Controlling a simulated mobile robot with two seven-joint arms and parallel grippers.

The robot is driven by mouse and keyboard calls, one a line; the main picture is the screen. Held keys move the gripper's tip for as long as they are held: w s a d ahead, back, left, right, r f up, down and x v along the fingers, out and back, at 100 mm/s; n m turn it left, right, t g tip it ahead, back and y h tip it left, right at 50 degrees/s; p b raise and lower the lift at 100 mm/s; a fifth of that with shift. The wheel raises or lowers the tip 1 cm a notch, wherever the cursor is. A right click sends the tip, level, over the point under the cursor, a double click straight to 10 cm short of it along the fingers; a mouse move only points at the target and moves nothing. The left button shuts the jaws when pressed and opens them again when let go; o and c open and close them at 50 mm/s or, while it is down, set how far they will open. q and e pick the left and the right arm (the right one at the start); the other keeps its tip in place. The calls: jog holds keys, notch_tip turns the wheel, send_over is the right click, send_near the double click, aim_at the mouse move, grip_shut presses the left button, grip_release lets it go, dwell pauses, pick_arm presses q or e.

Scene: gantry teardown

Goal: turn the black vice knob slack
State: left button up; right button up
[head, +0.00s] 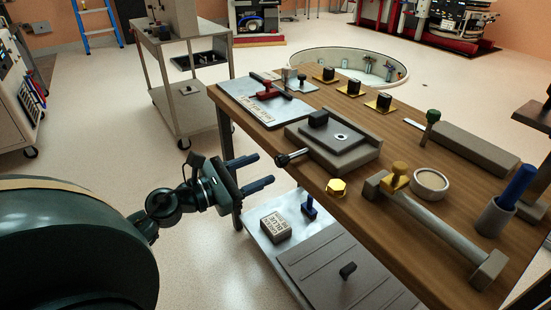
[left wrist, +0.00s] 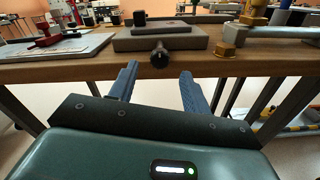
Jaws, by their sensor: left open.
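The black vice knob (head: 283,160) sits at the end of a short bar on the front of the grey vice (head: 334,150). The vice stands at the near edge of the wooden bench. My left gripper (head: 263,169) is open and empty, just off the bench edge, its fingers pointing at the knob. In the left wrist view the knob (left wrist: 159,57) shows end-on, between and beyond the two fingertips (left wrist: 160,70). A gap seems to remain between fingers and knob. My right gripper is not in view.
The bench (head: 412,222) holds a red-handled tool (head: 266,90), a gold hex nut (head: 337,188), a grey bar (head: 430,226) and a blue-handled tool in a cup (head: 495,218). A lower shelf (head: 262,244) carries a labelled block. A trolley (head: 183,85) stands behind.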

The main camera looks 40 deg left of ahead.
aim_at(277, 162)
pick_arm(q)
jog(key=shift+p+x, duration=0.55)
jog(key=shift+x, duration=2.05)
jog(key=shift+c, duration=0.2)
jog(key=c, duration=0.9)
